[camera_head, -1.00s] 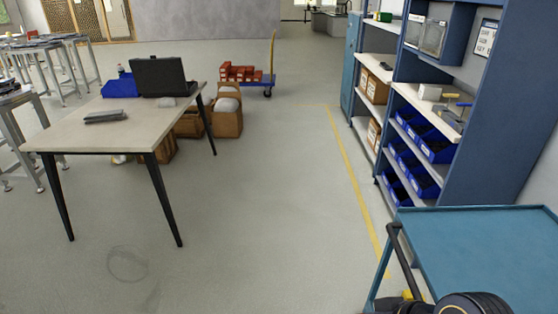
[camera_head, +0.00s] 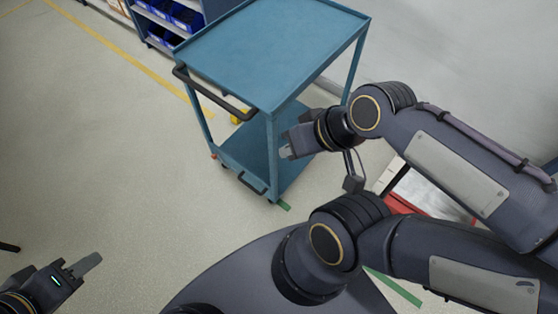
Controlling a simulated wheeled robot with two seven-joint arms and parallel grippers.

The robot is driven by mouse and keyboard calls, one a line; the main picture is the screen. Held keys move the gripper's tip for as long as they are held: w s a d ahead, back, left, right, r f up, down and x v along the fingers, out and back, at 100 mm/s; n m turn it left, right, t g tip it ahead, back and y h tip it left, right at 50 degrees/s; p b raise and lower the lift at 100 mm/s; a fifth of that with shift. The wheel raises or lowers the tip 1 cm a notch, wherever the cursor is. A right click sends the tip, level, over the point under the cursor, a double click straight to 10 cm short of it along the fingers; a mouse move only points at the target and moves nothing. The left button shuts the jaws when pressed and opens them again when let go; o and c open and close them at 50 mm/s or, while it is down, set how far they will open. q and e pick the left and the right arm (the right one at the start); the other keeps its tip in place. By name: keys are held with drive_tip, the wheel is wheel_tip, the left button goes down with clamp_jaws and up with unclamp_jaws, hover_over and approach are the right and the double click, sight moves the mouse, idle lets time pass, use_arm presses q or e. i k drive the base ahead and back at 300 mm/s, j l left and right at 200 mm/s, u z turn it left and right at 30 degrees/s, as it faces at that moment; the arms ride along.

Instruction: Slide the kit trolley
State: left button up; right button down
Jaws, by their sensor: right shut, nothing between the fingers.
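The kit trolley (camera_head: 272,47) is a teal two-tier cart in the upper middle, with a black bar handle (camera_head: 212,96) on its left end. Its lower shelf (camera_head: 245,148) looks empty where it shows. My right gripper (camera_head: 287,152) is shut and empty. It overlaps the trolley's near side in the picture, below and right of the handle and apart from it. I cannot tell whether it touches the trolley. My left gripper (camera_head: 86,265) is low at the left over bare floor, far from the trolley. Its finger gap does not show clearly.
A shelf with blue bins (camera_head: 172,17) stands at the top left, beyond a yellow floor line (camera_head: 140,62). A red and white object (camera_head: 405,200) is partly hidden behind my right arm. Green tape (camera_head: 398,288) marks the floor. The left floor is largely clear.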

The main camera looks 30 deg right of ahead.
sight(263, 54)
drive_tip(key=z, duration=0.65)
drive_tip(key=i+l+z, duration=0.2)
drive_tip(key=l, duration=0.2)
drive_tip(key=i+l+z, duration=0.2)
drive_tip(key=l, duration=0.2)
drive_tip(key=k, duration=0.1)
